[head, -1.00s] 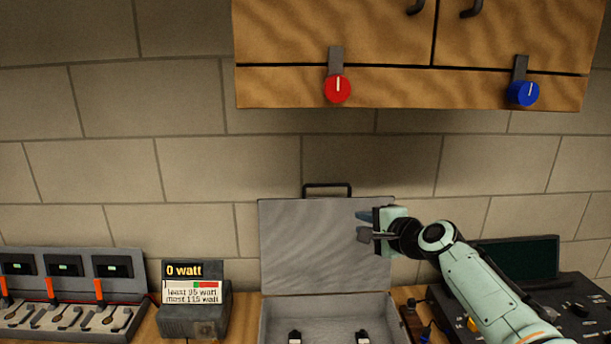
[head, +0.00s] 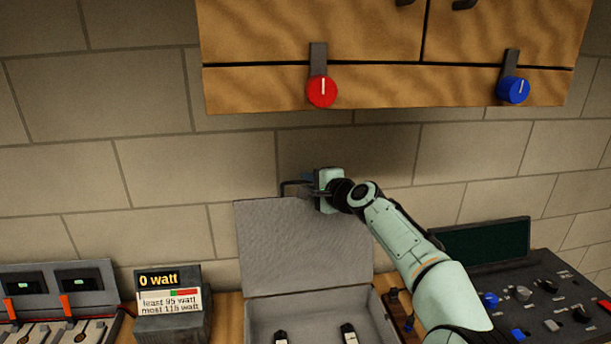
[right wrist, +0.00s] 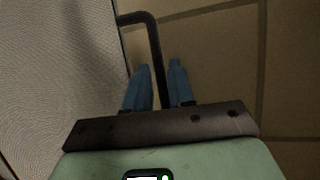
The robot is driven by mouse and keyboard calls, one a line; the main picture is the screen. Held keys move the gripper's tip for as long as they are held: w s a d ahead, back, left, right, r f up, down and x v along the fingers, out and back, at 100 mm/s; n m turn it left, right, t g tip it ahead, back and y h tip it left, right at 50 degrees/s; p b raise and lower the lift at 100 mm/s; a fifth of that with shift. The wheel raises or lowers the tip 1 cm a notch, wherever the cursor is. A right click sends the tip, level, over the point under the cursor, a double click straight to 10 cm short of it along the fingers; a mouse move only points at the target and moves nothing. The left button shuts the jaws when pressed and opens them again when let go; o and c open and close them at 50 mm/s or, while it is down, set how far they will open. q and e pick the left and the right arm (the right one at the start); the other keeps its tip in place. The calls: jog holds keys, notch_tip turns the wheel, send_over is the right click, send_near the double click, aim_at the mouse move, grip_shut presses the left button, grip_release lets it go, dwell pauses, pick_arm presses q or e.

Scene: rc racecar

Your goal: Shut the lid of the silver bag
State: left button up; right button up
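The silver bag (head: 262,318) stands on the table with its lid (head: 300,245) raised upright near the tiled wall. The black handle (head: 290,185) sits on the lid's top edge. My right gripper (head: 311,182) is at the right part of the handle. In the right wrist view, the blue fingers (right wrist: 160,85) are close together on both sides of one leg of the handle (right wrist: 154,35), and they look shut on it. The lid's grey face (right wrist: 65,60) fills the left of that view. My left gripper is not in view.
A wattmeter box (head: 172,310) reading "0 watt" stands left of the bag, with a lever panel (head: 60,300) further left. A dark control console (head: 540,300) is to the right, partly behind my right arm. A wooden cabinet (head: 390,85) with red and blue knobs hangs above.

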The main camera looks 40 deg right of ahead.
jog(key=shift+x, duration=1.05)
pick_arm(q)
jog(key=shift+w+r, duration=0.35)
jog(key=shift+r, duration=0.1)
pick_arm(e)
grip_shut()
